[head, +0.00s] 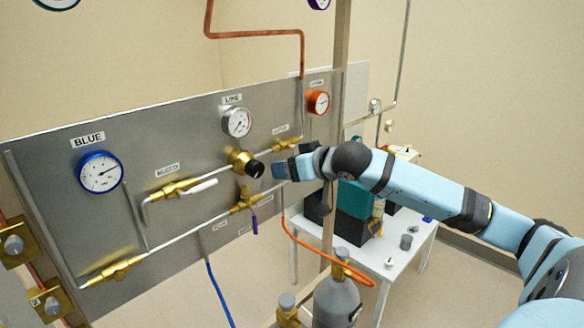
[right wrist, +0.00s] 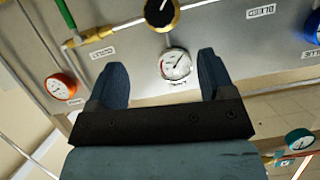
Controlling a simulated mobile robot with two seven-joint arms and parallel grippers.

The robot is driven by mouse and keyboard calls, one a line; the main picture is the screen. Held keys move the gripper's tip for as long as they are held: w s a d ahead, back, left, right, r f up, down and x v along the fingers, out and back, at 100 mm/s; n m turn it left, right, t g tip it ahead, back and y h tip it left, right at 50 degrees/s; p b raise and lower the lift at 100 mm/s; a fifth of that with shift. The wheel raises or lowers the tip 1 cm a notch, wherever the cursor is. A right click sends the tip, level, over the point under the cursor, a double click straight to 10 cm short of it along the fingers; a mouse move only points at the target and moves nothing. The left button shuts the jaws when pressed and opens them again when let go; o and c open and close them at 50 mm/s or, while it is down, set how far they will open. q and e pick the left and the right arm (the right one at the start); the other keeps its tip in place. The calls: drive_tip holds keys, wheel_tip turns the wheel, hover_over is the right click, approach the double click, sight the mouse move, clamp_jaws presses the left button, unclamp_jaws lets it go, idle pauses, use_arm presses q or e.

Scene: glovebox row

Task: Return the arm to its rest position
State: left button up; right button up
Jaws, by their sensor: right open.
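My right arm (head: 420,190) reaches in from the right in the head view toward the metal gauge panel (head: 200,130). My right gripper (head: 276,170) is beside the black-and-brass regulator knob (head: 254,168), at the panel's right part. In the right wrist view the gripper (right wrist: 158,85) has its two blue fingers spread apart with nothing between them but the view of the panel. The knob (right wrist: 162,12) shows beyond the fingertips there, and the white-faced gauge (right wrist: 174,64) appears between the fingers. I cannot tell the exact gap to the panel. My left gripper is not in view.
A blue gauge (head: 101,172), an orange gauge (head: 318,102) and brass valves (head: 180,188) are on the panel. A metal post (head: 338,90) stands close to my right forearm. A white table (head: 400,255) with small items and a grey cylinder (head: 337,300) are below the arm.

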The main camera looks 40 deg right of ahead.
idle(0.6)
drive_tip(key=shift+f, duration=0.1)
drive_tip(key=s+a+f, duration=0.2)
drive_tip(key=a+f, duration=0.1)
drive_tip(key=f, duration=0.6)
drive_tip(key=s+a+f+n+g+y, duration=0.1)
drive_tip(key=s+a+f, duration=0.25)
drive_tip(key=f, duration=0.55)
drive_tip(key=s+a+f, duration=0.2)
drive_tip(key=a+f, duration=0.1)
drive_tip(key=f, duration=0.6)
drive_tip(key=s+a+f+n+g, duration=0.1)
drive_tip(key=s+a+f, duration=1.4)
drive_tip(key=s, duration=0.2)
drive_tip(key=shift+a+f+n+y, duration=0.2)
drive_tip(key=shift+n+y, duration=0.1)
drive_tip(key=shift+n, duration=0.1)
